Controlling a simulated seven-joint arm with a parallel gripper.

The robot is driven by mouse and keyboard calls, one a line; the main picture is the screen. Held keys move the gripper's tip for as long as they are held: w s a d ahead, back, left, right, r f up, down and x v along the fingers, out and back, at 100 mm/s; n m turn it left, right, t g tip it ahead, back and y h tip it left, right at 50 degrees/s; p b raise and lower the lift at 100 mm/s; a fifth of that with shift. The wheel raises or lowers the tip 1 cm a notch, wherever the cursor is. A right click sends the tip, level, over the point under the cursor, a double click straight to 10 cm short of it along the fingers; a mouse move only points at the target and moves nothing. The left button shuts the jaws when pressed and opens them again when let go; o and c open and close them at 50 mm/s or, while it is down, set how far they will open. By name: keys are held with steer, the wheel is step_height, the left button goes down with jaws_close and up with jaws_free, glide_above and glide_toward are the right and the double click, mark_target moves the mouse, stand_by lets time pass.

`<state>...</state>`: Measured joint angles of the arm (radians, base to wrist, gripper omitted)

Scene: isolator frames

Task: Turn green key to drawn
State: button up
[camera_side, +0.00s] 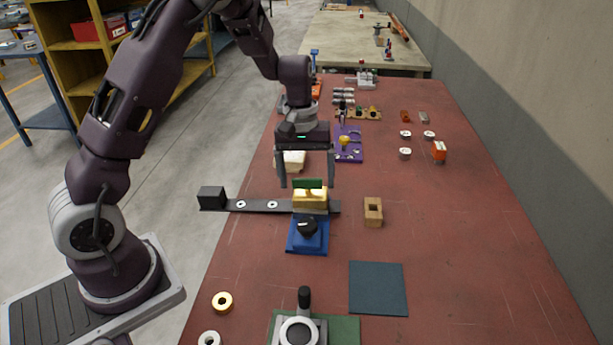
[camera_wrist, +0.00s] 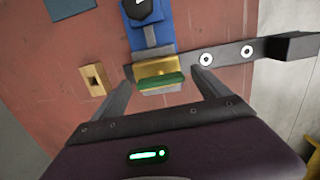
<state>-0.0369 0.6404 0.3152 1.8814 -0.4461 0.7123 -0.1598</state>
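The green key (camera_side: 308,183) is a flat green bar standing on top of a brass block (camera_side: 310,201), which sits on the dark rail. In the wrist view the green key (camera_wrist: 160,82) lies across the near face of the brass block (camera_wrist: 157,67). My gripper (camera_side: 307,186) is open, pointing down, with one finger to each side of the key. In the wrist view my gripper (camera_wrist: 162,82) has its fingers left and right of the key, with clear gaps. I see no contact. Markings for the key's position are not readable.
A dark rail (camera_side: 268,206) with two white rings runs left to a black block (camera_side: 211,197). A blue base with a black knob (camera_side: 307,228) stands in front. A wooden block with a hole (camera_side: 373,211) is at right. A purple plate (camera_side: 349,153) lies behind.

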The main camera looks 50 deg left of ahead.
mark_target(304, 178)
steer(key=shift+r, duration=0.1)
steer(key=shift+s+a+r, duration=0.1)
steer(key=shift+r, duration=1.8)
steer(key=shift+s+a+r, duration=0.1)
steer(key=shift+r, duration=1.75)
steer(key=s+d+r+m+t, duration=0.2)
steer(key=s+d+r+m, duration=0.3)
steer(key=s+r, duration=0.55)
steer(key=s+d+m+t+y, duration=0.1)
steer(key=s+d+m+t, duration=0.2)
steer(key=s, duration=1.1)
steer(key=shift+s+d+r+m, duration=0.3)
steer(key=shift+s+r+m, duration=0.15)
steer(key=shift+m, duration=0.15)
steer(key=shift+w, duration=0.1)
